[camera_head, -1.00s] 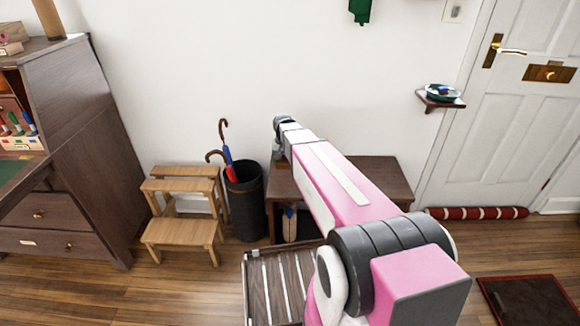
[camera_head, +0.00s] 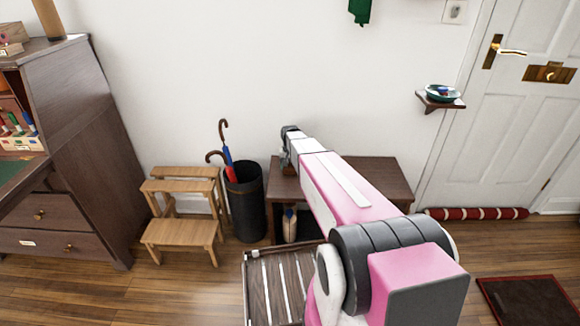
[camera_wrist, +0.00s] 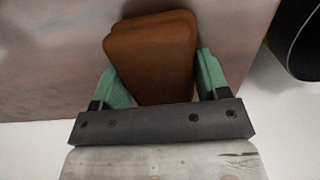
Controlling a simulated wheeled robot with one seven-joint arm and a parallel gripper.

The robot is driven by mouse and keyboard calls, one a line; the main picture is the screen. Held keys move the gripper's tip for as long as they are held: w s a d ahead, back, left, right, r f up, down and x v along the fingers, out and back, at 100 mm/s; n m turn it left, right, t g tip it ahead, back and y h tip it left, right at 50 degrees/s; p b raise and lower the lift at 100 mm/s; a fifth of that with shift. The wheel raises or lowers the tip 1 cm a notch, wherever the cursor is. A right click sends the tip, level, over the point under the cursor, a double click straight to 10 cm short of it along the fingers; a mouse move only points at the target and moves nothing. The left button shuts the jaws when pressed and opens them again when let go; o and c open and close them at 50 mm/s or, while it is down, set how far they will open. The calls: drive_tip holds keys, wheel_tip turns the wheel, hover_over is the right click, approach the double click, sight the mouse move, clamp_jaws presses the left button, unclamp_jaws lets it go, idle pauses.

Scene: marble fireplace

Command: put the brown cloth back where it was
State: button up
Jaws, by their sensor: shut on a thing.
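The brown cloth (camera_wrist: 150,65) shows in the wrist view as a folded, rounded pad between the green fingers of my gripper (camera_wrist: 155,80). The gripper is shut on it. Below the cloth in that view is a brown wooden surface (camera_wrist: 45,60); I cannot tell whether the cloth touches it. In the head view my arm reaches over the dark wooden bench (camera_head: 375,180) by the wall, with the gripper end (camera_head: 288,160) at its left side. The cloth cannot be made out in the head view.
A black umbrella bin (camera_head: 247,205) stands just left of the bench, and its dark rim shows in the wrist view (camera_wrist: 300,40). A wooden step stool (camera_head: 180,230) is further left. A slatted rack (camera_head: 275,285) is in front. A small wall shelf (camera_head: 440,102) holds a dish.

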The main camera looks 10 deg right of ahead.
sight(290, 164)
drive_tip(key=shift+f, duration=0.15)
drive_tip(key=o, duration=1)
drive_tip(key=shift+c, duration=0.2)
wheel_tip(290, 164, up, 12)
drive_tip(key=s+f+n, duration=0.2)
drive_tip(key=s+f, duration=0.1)
drive_tip(key=s, duration=2.3)
drive_tip(key=shift+s, duration=0.15)
drive_tip(key=shift+f, duration=0.1)
